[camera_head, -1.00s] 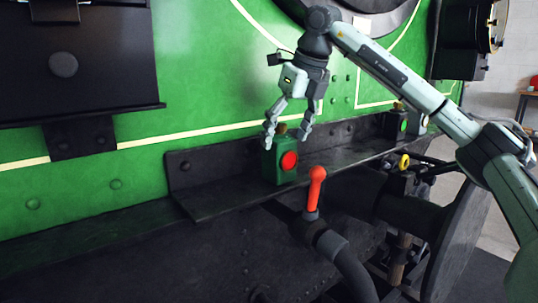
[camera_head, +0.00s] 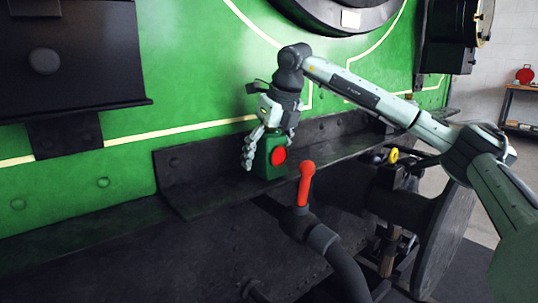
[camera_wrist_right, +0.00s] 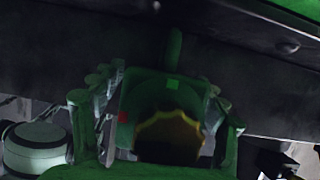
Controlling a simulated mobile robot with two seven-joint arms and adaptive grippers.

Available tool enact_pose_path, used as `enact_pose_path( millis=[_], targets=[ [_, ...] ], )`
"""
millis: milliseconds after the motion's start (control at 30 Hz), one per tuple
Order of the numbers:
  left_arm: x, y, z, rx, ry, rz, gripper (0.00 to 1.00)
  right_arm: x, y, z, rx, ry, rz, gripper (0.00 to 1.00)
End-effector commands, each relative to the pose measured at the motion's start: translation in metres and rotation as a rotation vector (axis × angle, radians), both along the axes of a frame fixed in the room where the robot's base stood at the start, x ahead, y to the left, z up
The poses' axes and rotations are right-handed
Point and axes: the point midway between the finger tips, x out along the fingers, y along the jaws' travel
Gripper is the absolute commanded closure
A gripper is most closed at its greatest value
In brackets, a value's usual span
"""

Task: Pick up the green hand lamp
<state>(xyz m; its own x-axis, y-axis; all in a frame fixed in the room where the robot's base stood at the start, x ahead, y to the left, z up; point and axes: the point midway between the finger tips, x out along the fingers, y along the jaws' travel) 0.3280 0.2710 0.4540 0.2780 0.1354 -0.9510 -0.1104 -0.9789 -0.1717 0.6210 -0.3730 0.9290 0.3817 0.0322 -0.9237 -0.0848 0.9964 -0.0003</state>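The green hand lamp (camera_head: 268,158), a box with a round red lens, stands upright on the dark ledge of the green engine. It also shows from above in the wrist view (camera_wrist_right: 138,100), with a brownish-yellow cap on top. My right gripper (camera_head: 268,150) points down over the lamp with one finger on each side. In the wrist view its fingers (camera_wrist_right: 160,112) flank the lamp closely and look open around it. Whether either finger touches the lamp is hard to tell in the dim light. My left gripper is not in view.
The narrow ledge (camera_head: 215,187) runs along the engine with an upright plate behind the lamp. A red-handled lever (camera_head: 306,183) rises just in front and to the right. A yellow knob (camera_head: 393,156) lies further right. The ledge left of the lamp is clear.

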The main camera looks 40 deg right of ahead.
Motion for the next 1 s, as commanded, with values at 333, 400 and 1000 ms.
enact_pose_path(
  millis=[333, 400, 1000],
  targets=[
    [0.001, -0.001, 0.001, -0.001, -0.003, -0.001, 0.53, 0.000, 0.000, 0.000, 0.000, 0.000, 0.000, 0.74],
    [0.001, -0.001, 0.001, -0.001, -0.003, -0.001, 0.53, 0.000, 0.000, 0.000, 0.000, 0.000, 0.000, 0.82],
    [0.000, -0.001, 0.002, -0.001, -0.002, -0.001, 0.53, 0.001, 0.001, 0.017, 0.002, -0.006, 0.001, 0.99]
  ],
)
